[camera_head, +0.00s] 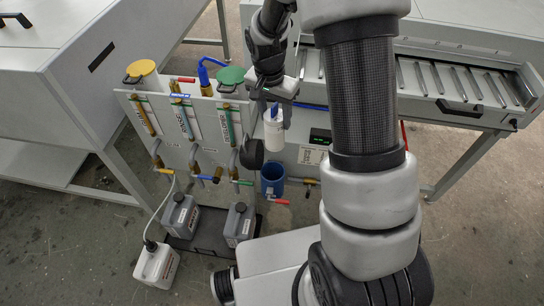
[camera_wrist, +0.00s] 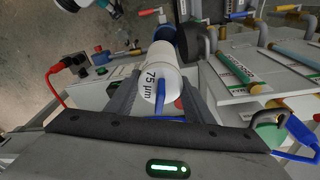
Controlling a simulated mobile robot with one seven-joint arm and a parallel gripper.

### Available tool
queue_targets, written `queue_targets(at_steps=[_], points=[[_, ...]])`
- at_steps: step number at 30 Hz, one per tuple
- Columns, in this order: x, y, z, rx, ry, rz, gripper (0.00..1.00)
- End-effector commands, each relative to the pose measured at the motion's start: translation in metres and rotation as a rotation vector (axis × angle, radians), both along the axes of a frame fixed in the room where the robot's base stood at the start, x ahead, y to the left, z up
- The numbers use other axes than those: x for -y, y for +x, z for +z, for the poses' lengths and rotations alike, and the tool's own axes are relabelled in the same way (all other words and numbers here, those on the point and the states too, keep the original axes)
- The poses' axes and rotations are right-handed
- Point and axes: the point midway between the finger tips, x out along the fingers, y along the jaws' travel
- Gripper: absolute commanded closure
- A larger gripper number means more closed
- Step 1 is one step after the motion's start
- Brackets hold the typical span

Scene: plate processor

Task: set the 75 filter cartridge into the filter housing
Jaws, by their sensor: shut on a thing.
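My gripper (camera_head: 277,100) is shut on the white 75 filter cartridge (camera_head: 274,132). In the wrist view my gripper (camera_wrist: 158,90) has one finger on each side of the cartridge (camera_wrist: 162,60), and its "75 µm" label faces the camera. A blue handle shows at the cartridge's near end. The blue filter housing (camera_head: 272,180) stands below the cartridge in the head view, with a gap between them. A dark round cap (camera_head: 252,153), perhaps the housing's lid, is to the left of the cartridge. In the wrist view the housing (camera_wrist: 180,8) is mostly hidden behind the cartridge.
A panel (camera_head: 180,135) with labelled tubes and coloured valves stands left of the cartridge. Yellow (camera_head: 140,68) and green (camera_head: 231,75) lids are behind it. A roller conveyor (camera_head: 455,82) is at right.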

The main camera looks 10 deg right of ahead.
Motion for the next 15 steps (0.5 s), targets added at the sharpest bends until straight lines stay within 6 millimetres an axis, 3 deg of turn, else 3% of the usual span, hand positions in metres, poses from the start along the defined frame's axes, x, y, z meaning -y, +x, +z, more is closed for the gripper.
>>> queue_targets(at_steps=[1,6,9,15], points=[[0.000,0.001,-0.044,0.001,-0.001,-0.081,0.90],[-0.001,0.004,-0.098,0.020,-0.002,-0.306,0.90],[-0.002,0.005,-0.113,0.028,-0.002,-0.379,0.90],[-0.001,0.005,-0.121,0.033,-0.001,-0.422,0.90]])
